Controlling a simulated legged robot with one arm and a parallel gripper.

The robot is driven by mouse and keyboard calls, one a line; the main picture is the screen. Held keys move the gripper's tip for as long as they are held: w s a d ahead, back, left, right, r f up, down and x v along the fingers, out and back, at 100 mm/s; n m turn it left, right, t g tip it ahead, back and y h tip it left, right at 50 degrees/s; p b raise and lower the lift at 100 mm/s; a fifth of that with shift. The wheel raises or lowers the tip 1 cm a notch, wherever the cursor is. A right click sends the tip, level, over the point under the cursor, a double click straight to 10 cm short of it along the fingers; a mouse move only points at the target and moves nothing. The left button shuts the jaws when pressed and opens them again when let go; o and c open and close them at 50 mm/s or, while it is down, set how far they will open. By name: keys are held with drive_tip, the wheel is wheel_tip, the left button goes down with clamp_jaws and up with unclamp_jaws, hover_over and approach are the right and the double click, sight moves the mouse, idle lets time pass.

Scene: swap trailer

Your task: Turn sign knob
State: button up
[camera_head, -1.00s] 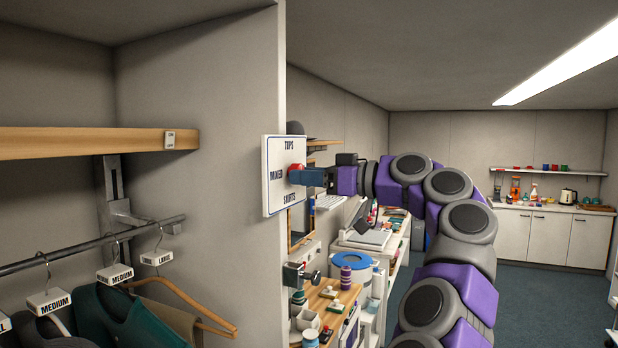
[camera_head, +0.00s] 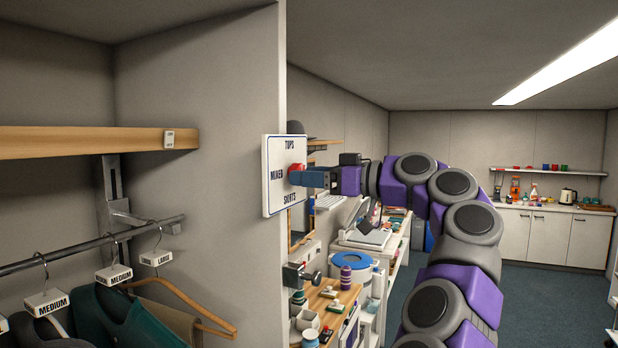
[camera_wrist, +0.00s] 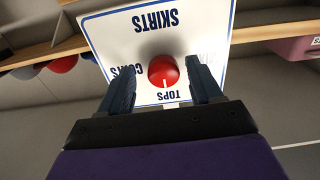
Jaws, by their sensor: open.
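The sign (camera_head: 275,203) is a white board with blue lettering on the end of the grey partition. The red round knob (camera_head: 297,174) sits at its middle. In the wrist view the sign (camera_wrist: 115,30) appears upside down. There the knob (camera_wrist: 163,70) has a white mark that points to TOPS. SKIRTS is at the opposite edge; the side words are partly hidden by my fingers. My gripper (camera_wrist: 160,84) is open, with one finger on each side of the knob in the picture. In the head view my gripper (camera_head: 306,179) is right beside the knob; contact cannot be told.
A clothes rail (camera_head: 90,246) with hangers and a wooden shelf (camera_head: 90,140) are at left. Below my arm stands a cluttered bench (camera_head: 335,298). A cabinet (camera_head: 550,238) is at the far wall. The blue floor (camera_head: 545,305) at right is clear.

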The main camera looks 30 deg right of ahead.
drive_tip(key=p+v, duration=0.2)
drive_tip(key=v, duration=1.5)
drive_tip(key=shift+p, duration=0.4)
drive_tip(key=shift+w+d, duration=0.1)
